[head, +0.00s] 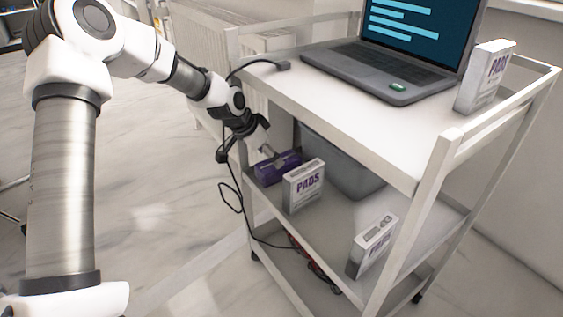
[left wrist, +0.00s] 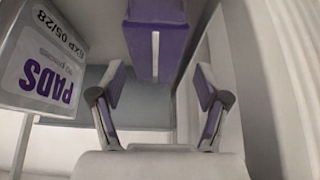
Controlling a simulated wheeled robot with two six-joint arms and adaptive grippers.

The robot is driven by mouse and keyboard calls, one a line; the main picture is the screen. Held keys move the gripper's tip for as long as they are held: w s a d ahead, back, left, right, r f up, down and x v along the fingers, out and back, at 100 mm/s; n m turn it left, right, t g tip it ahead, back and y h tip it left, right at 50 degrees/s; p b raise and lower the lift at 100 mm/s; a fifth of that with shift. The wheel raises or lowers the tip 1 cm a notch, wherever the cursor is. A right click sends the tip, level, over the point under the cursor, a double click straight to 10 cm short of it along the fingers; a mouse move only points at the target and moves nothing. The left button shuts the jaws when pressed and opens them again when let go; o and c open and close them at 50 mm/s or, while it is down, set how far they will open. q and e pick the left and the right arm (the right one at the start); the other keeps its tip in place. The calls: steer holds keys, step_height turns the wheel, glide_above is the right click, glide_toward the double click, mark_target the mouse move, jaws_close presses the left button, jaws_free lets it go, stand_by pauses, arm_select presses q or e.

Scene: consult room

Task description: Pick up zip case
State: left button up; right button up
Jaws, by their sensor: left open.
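The zip case (head: 276,169) looks like the purple case with a pale strip on the cart's middle shelf, at its left end. In the left wrist view the purple case (left wrist: 172,42) is at the top centre, with a pale zip line down it. My left gripper (head: 246,143) is at the cart's left side, just above and left of the case, below the top shelf's level. In the left wrist view its two fingers (left wrist: 160,88) are spread and empty, with the case ahead of them. My right gripper is not in view.
A white PADS box (head: 304,187) stands right beside the case; another (head: 373,244) stands farther right. A grey bin (head: 350,172) is behind. The top shelf (head: 340,120) holds a laptop (head: 385,70) and a PADS box (head: 486,78). A black cable (head: 236,190) hangs near my gripper.

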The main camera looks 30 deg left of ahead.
arm_select(q)
steer(key=shift+w+d+f+b, duration=0.1)
steer(key=shift+d+f+b, duration=0.15)
steer(key=shift+f, duration=0.4)
steer(key=b+x, duration=0.4)
steer(key=x, duration=0.1)
steer(key=shift+b, duration=0.3)
steer(key=shift+w+d, duration=0.1)
steer(key=shift+w, duration=0.05)
steer(key=shift+r, duration=0.2)
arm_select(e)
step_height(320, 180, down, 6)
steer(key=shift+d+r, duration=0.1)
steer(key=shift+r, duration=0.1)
arm_select(q)
steer(key=shift+f, duration=0.3)
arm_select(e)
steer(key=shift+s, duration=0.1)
arm_select(q)
steer(key=c, duration=1)
